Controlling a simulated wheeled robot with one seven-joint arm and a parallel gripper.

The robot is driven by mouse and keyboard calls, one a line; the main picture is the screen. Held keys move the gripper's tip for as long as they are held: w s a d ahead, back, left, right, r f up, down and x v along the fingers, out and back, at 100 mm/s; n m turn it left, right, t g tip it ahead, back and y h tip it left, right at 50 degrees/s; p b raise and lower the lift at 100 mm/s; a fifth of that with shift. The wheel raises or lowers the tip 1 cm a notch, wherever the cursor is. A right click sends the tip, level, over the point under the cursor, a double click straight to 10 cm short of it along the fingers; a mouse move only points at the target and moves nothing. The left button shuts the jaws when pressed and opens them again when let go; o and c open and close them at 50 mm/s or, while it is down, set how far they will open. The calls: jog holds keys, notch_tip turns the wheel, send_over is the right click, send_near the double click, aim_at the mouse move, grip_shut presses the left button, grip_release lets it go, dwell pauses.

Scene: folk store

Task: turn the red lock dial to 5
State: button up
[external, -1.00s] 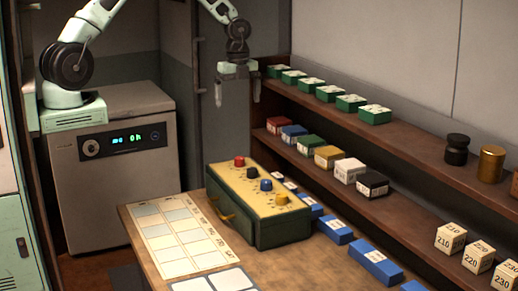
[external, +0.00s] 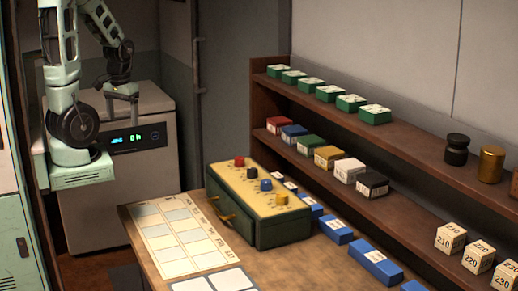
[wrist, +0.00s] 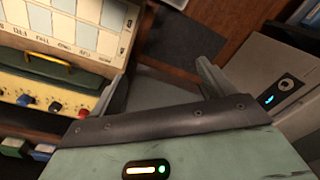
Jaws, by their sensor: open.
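The red lock dial (external: 239,161) is at the back end of the sloped yellow top of a green box (external: 283,232). Black (external: 252,172), blue (external: 266,184) and yellow (external: 281,198) dials follow along the same top. In the wrist view the red dial (wrist: 57,106) shows at the left, near the blue dial (wrist: 25,100). The dial markings are too small to read. My gripper (external: 121,95) is open and empty, well left of the box, in front of the grey cabinet. Its fingers (wrist: 161,86) spread apart in the wrist view, touching no dial.
The box stands on a wooden table (external: 150,240) beside a chart sheet (external: 172,266). Blue boxes (external: 375,268) lie to its right. Shelves (external: 410,155) with small coloured boxes line the right wall. The grey cabinet (external: 95,215) with a lit display stands behind my base.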

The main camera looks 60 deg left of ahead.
jog(key=shift+s, duration=0.2)
jog(key=c, duration=0.5)
jog(key=shift+w, duration=0.1)
notch_tip(320, 180, up, 2)
jog(key=n+p, duration=0.5)
jog(key=n, duration=1)
send_over(239, 158)
jog(key=shift+t, duration=0.3)
notch_tip(239, 158, down, 17)
jog(key=p, duration=0.3)
jog(key=shift+r+p, duration=0.2)
jog(key=shift+p, duration=0.1)
jog(key=c, duration=1)
